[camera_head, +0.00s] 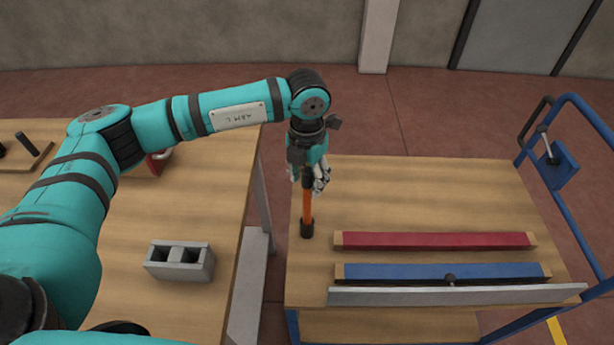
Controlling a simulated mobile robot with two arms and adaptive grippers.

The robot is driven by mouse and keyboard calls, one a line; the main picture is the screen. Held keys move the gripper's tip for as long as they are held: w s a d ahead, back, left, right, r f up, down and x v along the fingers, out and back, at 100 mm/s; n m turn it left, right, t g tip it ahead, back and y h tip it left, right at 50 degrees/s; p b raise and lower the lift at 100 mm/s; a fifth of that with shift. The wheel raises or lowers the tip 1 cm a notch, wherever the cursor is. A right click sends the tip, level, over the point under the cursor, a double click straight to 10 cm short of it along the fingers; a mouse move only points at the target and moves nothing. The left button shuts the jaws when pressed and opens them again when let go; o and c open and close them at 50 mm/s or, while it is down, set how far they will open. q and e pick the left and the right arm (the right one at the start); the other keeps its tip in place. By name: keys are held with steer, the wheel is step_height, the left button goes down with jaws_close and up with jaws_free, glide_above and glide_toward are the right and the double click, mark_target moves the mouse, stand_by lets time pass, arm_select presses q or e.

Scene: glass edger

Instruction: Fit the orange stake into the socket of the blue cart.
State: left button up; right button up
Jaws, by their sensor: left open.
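The orange stake (307,206) stands upright near the left edge of the blue cart's wooden top (420,190). Its lower end meets a black collar (307,229) on the cart top; I cannot tell how deep it sits, or whether the collar is the socket or part of the stake. My left gripper (316,180) points down at the stake's dark upper end, with its jaws open. The fingers partly hide the top of the stake. My right gripper is not in view.
A red bar (435,240), a blue bar (440,271) and a long grey bar (455,294) lie on the cart. The blue handle frame (590,115) rises at right. A grey hollow block (180,262) sits on the left table (210,200). A gap separates table and cart.

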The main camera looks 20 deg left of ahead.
arm_select(q)
steer(key=shift+r, duration=0.1)
steer(key=shift+r, duration=0.25)
step_height(320, 180, up, 10)
steer(key=shift+r+b, duration=0.25)
steer(key=shift+b, duration=1)
steer(key=shift+r, duration=0.6)
